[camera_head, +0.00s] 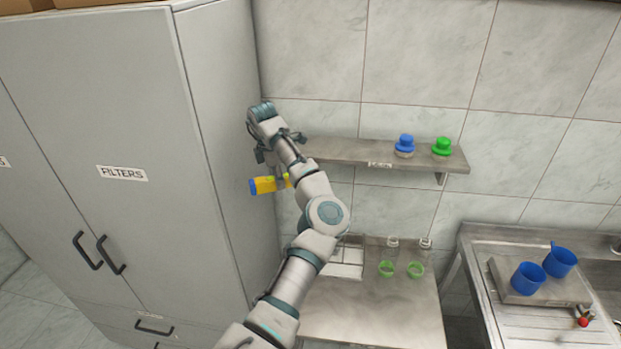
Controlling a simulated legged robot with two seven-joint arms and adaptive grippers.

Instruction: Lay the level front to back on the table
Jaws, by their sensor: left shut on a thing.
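My left gripper (277,160) is up in front of the wall, beside the tall cabinet and near the shelf's left end. It is shut on a yellow level (266,185) with a blue end, held in the air with its long side roughly left to right in the picture. My forearm hides the level's right part. The steel table (380,325) stands below, its left part partly hidden by my arm. My right gripper is not in view.
A wall shelf (340,151) holds a blue cap (405,144) and a green cap (442,146). Green rings (386,269) and a white rack (348,262) are at the table's back. A grey cabinet (120,130) stands left; a sink counter with blue cups (528,279) stands right. The table's front is clear.

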